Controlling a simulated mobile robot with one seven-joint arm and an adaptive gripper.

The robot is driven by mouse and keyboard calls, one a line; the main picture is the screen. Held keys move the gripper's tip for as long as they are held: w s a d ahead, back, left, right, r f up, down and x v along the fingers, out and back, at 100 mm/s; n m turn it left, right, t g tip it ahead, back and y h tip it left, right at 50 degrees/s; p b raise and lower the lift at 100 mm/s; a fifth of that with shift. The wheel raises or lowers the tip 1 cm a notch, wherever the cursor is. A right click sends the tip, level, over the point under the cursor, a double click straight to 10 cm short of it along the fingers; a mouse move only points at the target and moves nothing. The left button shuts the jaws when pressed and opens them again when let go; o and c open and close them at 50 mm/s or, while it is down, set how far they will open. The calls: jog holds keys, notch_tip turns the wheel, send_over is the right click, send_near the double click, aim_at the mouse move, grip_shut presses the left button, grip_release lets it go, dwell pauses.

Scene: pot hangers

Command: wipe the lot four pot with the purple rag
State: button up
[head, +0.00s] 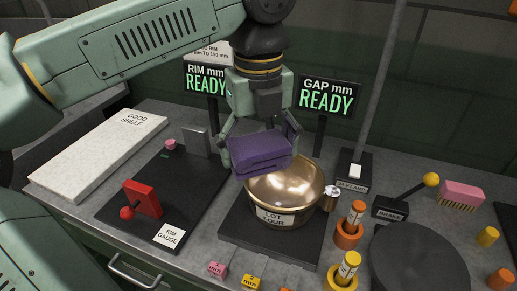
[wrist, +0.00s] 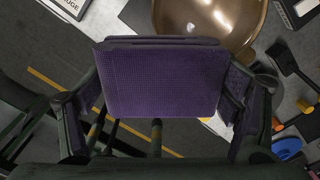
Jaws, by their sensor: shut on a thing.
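The lot four pot (head: 284,194) is a shiny brass bowl with a "LOT FOUR" label on its front. It stands upright on a black square base. The purple rag (head: 262,151) is a folded pad. My gripper (head: 261,152) is shut on the rag and holds it over the pot's back left rim. Whether the rag touches the pot is hard to tell. In the wrist view the rag (wrist: 163,78) fills the middle between the fingers, and the pot (wrist: 219,22) shows behind it at the top. The rag hides part of the pot's rim and inside.
A rim gauge plate (head: 165,190) with a red handle lies left of the pot. A white good shelf (head: 100,150) is farther left. Two READY signs stand behind.

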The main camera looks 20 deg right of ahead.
jog(key=shift+r, duration=2)
jog(key=shift+w+f, duration=0.1)
